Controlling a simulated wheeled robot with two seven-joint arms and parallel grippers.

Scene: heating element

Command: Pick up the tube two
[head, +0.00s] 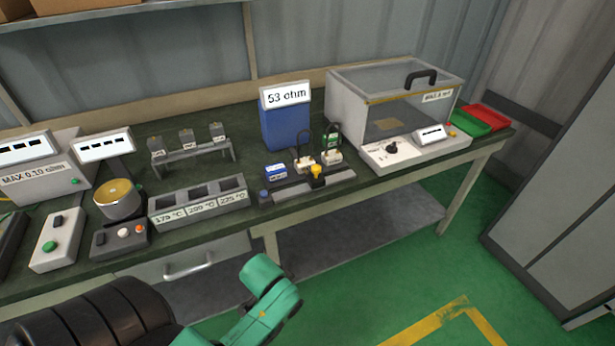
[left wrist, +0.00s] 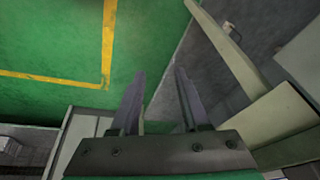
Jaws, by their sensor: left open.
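No object is clearly marked as tube two. Three small grey blocks with labels stand on a grey rack (head: 194,156) on the workbench in the head view: a left one (head: 157,148), a middle one (head: 187,138) and a right one (head: 217,132). I cannot tell whether any of them is the tube. My left gripper (left wrist: 160,74) shows in the left wrist view, its two fingers apart and nothing between them. It is away from the rack, with green floor and the bench frame beyond the fingers. My right gripper is not in view.
The bench (head: 385,187) also holds a three-slot block (head: 200,208) with temperature labels, a blue box (head: 285,127) marked 53 ohm, a clear-lidded case (head: 345,105), and green (head: 470,124) and red (head: 492,117) trays. Clear green floor (head: 370,295) lies in front.

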